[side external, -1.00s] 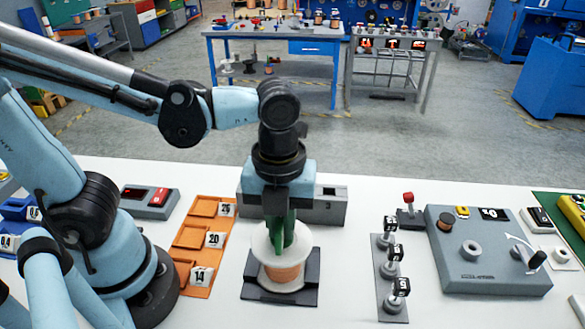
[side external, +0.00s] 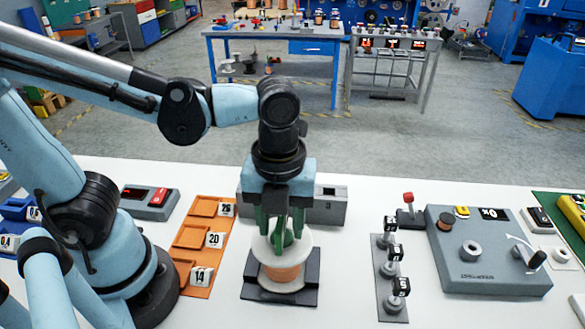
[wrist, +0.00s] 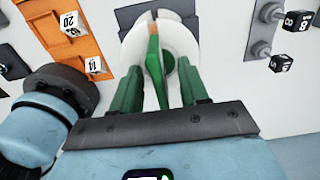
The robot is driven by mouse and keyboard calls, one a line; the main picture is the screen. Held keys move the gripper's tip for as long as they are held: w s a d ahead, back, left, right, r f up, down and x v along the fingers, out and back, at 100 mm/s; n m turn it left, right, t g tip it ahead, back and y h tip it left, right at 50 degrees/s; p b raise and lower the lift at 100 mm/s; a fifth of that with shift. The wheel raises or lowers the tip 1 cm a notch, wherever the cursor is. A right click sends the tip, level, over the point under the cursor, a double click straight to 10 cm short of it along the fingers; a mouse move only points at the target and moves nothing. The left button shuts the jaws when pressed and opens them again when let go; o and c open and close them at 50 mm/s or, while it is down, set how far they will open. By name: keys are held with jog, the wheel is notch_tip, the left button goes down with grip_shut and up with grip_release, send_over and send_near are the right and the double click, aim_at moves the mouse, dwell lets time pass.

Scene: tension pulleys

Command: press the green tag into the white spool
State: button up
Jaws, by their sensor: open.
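The white spool (side external: 301,248), with copper-coloured winding, sits on a dark base plate (side external: 256,291) at the front centre. Its white flange also shows in the wrist view (wrist: 135,48). The green tag (side external: 281,238) stands at the middle of the spool's top, and in the wrist view (wrist: 155,72) it is a narrow upright green piece. How deep it sits is hidden. My gripper (side external: 280,229) is open directly above the spool. Its two green fingers are on either side of the tag, with gaps visible in the wrist view (wrist: 160,68).
An orange tray (side external: 207,238) with numbered tags lies left of the spool. A grey box (side external: 328,207) stands behind it. A strip of numbered posts (side external: 390,270) and a grey crank unit (side external: 487,265) stand to the right. White table is clear between spool and posts.

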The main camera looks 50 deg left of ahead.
notch_tip(320, 180, up, 12)
dwell(0.6)
jog(key=shift+f, duration=0.1)
jog(key=shift+w+a+f+n, duration=0.25)
jog(key=shift+a+f+n, duration=0.05)
jog(key=shift+n, duration=0.4)
jog(key=shift+w+a+f+n+t, duration=0.85)
jog(key=shift+a+f+n+t, duration=0.75)
jog(key=shift+n, duration=2.65)
jog(key=shift+w+a+f+n+t, duration=1)
jog(key=shift+a+n, duration=1.2)
jog(key=shift+n, duration=2.1)
jog(key=shift+w+a+f+n+t, duration=0.9)
jog(key=shift+a+f+n, duration=0.8)
jog(key=shift+n, duration=2.55)
jog(key=shift+s+a+r, duration=0.2)
jog(key=shift+r, duration=0.05)
